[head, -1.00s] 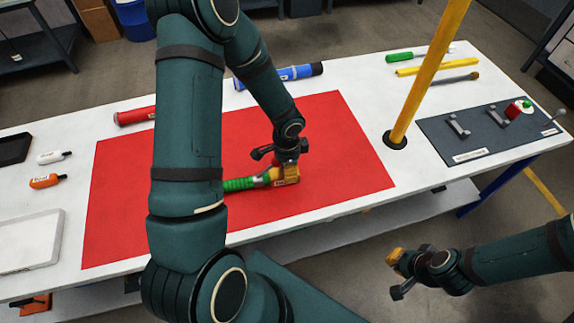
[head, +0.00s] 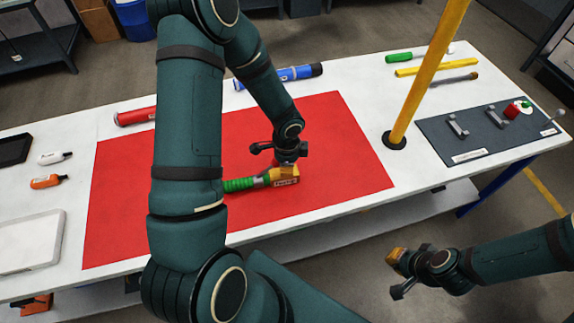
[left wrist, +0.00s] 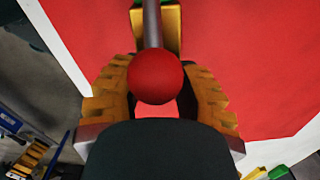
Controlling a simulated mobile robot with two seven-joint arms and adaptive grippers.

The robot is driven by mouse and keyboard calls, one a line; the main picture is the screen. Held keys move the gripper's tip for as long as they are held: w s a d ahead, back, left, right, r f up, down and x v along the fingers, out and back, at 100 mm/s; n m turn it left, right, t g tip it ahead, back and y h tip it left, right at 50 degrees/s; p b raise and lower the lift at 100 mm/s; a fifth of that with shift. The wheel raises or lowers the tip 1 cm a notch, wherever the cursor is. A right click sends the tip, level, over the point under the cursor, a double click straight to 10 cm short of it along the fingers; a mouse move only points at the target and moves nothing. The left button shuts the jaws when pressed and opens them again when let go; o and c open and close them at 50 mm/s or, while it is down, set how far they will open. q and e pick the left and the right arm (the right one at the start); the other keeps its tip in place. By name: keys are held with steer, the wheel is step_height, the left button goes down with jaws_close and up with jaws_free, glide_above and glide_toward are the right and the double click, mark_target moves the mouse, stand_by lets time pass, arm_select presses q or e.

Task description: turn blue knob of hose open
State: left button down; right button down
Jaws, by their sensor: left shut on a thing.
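The green hose (head: 240,185) lies on the red mat (head: 340,135), with a grey collar and a yellow valve body (head: 286,177) at its right end. In the left wrist view a red ball knob (left wrist: 155,76) sits on a grey rod (left wrist: 152,25) leading to the yellow body. No blue knob shows. My left gripper (head: 279,158) is over the valve body, pointing down; in the left wrist view its ribbed yellow fingers (left wrist: 157,100) are closed around the red knob. My right gripper (head: 396,274) is open and empty, off the table's front edge.
A yellow post (head: 428,75) stands through the table right of the mat. A dark fixture plate (head: 480,145) is at the right. A blue tube (head: 285,76) and a red tube (head: 135,116) lie behind. Small bottles (head: 50,158) and a white tray (head: 30,242) are at the left.

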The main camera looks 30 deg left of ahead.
arm_select(q)
steer(key=c, duration=0.6)
jaws_free()
steer(key=shift+r, duration=0.1)
step_height(320, 180, up, 12)
